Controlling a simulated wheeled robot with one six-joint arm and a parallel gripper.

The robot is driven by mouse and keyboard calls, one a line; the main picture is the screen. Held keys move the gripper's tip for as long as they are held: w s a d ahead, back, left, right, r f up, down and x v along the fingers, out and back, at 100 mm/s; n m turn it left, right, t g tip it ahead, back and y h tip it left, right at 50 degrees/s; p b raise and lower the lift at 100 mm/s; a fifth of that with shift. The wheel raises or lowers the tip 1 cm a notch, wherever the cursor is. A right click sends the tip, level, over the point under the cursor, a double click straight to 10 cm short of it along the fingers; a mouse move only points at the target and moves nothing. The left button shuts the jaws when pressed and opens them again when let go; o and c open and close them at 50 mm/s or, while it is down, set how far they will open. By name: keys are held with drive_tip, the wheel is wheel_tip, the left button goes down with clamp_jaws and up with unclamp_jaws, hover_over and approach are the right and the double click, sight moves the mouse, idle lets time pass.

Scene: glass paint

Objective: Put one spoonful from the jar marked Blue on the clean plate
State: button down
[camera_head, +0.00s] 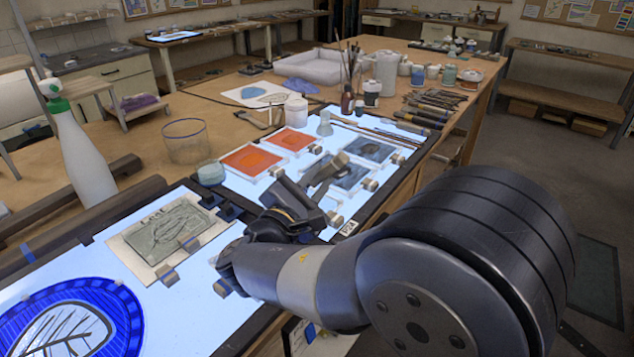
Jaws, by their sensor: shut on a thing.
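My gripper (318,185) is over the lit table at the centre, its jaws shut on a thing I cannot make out. Several small jars are in view: a white jar (296,111) behind the orange panes, a pale teal jar (211,173) at the table's left, and a dark-banded jar (371,93) further back. No label reading Blue is legible. Square panes lie on the lit table: two orange panes (251,158) and greyish blue panes (371,150) partly hidden by my gripper. I cannot tell which plate is the clean one.
A greenish leaf pane (168,233) and a blue round glass piece (72,322) lie on the nearer lit table. A clear beaker (185,142) and a white spray bottle (80,160) stand at left. Brushes and tools (435,102) crowd the back right. A white tray (310,67) lies behind.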

drive_tip(key=shift+r+p, duration=1.35)
drive_tip(key=shift+r, duration=0.65)
drive_tip(key=shift+r, duration=0.1)
